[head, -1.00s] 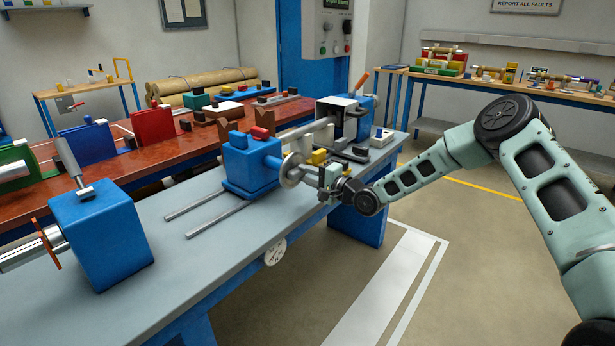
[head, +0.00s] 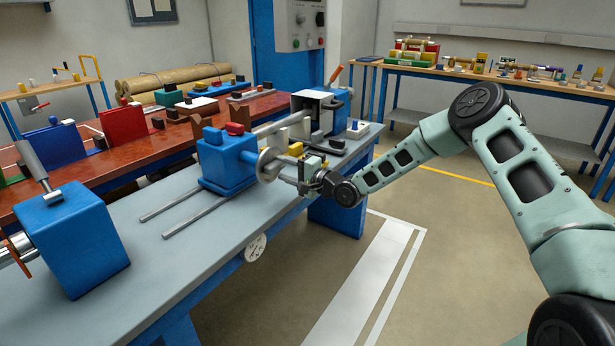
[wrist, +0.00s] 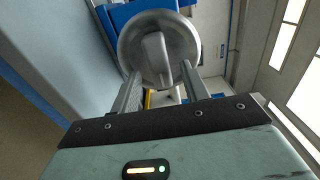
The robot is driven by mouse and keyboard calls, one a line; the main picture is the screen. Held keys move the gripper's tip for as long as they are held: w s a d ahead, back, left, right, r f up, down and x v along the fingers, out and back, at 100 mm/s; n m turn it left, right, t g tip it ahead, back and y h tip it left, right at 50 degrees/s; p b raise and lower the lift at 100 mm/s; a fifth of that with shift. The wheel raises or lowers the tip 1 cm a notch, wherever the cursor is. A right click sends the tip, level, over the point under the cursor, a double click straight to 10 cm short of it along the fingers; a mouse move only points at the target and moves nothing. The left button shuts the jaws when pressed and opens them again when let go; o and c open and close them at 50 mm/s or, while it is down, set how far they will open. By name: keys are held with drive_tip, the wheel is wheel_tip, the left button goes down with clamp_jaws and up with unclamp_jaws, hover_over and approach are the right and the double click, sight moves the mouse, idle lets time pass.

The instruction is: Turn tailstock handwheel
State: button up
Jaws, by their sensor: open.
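The tailstock (head: 226,165) is a blue block on two rails on the grey bench. Its handwheel (head: 266,166) is a round metal disc on its right side. In the wrist view the handwheel (wrist: 190,45) fills the top middle, with a flat raised grip bar (wrist: 156,58) across its face. My gripper (head: 299,174) is beside the handwheel and points at its face. In the wrist view my gripper (wrist: 160,78) is open, with one finger on each side of the bar's lower end. I cannot tell whether either finger touches the bar or disc.
A blue headstock block (head: 72,240) with a tilted lever stands at the bench's (head: 150,275) near left end. Blocks and a shaft stand close behind my gripper. A red-brown table (head: 80,180) lies behind. The floor (head: 440,260) at right is clear.

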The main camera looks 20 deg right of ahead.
drive_tip(key=b+v, duration=0.1)
drive_tip(key=v, duration=1.5)
drive_tip(key=shift+s+d, duration=0.25)
drive_tip(key=shift+s, duration=0.1)
drive_tip(key=s+a+r+n+g+h+p, duration=0.1)
drive_tip(key=s+a+n+g+h+p, duration=0.1)
drive_tip(key=s+a+n+g, duration=0.45)
drive_tip(key=s+a+r+n+g+h+p, duration=0.2)
drive_tip(key=s+a+n+h, duration=0.1)
drive_tip(key=a, duration=0.6)
drive_tip(key=s+a+r+n+g+h+p, duration=0.1)
drive_tip(key=s+r+n+g+h, duration=0.1)
drive_tip(key=s, duration=1.2)
drive_tip(key=s+a+r+n+g+h+p, duration=0.1)
drive_tip(key=s+r+n, duration=0.6)
drive_tip(key=s, duration=0.8)
drive_tip(key=r+g+h+p, duration=0.1)
drive_tip(key=g+h, duration=0.1)
drive_tip(key=g, duration=0.1)
drive_tip(key=shift+s+a+r, duration=0.2)
drive_tip(key=shift+s+r, duration=0.05)
drive_tip(key=shift+r, duration=0.1)
